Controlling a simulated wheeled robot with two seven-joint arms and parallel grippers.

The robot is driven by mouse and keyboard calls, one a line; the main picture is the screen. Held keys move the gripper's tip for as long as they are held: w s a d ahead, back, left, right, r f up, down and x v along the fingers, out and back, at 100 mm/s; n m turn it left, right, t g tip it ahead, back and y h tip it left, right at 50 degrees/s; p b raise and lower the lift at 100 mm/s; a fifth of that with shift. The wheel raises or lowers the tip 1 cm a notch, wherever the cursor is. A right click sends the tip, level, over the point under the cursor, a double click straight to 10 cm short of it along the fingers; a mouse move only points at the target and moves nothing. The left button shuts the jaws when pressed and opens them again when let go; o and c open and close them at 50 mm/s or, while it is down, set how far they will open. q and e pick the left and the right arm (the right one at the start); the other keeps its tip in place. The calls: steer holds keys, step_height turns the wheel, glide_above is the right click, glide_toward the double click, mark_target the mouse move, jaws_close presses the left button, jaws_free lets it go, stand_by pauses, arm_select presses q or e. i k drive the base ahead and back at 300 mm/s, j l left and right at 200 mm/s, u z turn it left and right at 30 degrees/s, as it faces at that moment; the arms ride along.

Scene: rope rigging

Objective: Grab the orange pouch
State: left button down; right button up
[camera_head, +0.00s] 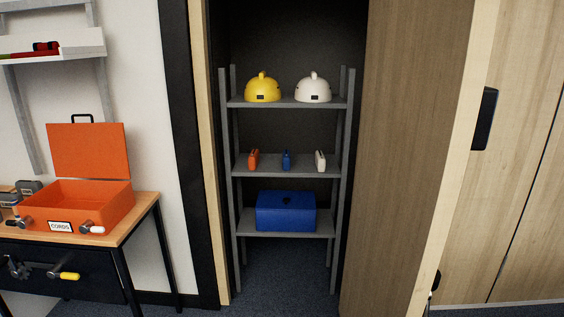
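A small orange pouch (254,159) stands upright on the middle shelf of a grey rack (240,172), at its left side. A blue pouch (286,160) stands in the middle of the same shelf, and a white pouch (320,160) stands at its right. They are apart from each other. Neither of my grippers shows in the head view.
The rack stands inside a closet with its wooden door (405,150) open at the right. Yellow (262,90) and white (313,91) helmets sit above the pouches, a blue box (286,212) below. An open orange case (80,207) lies on a table at the left.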

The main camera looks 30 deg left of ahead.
mark_target(253, 160)
steer(key=u, duration=1.25)
steer(key=i+l, duration=0.15)
steer(key=i, duration=1.65)
steer(key=i+l+z, duration=0.15)
steer(key=i, duration=1.7)
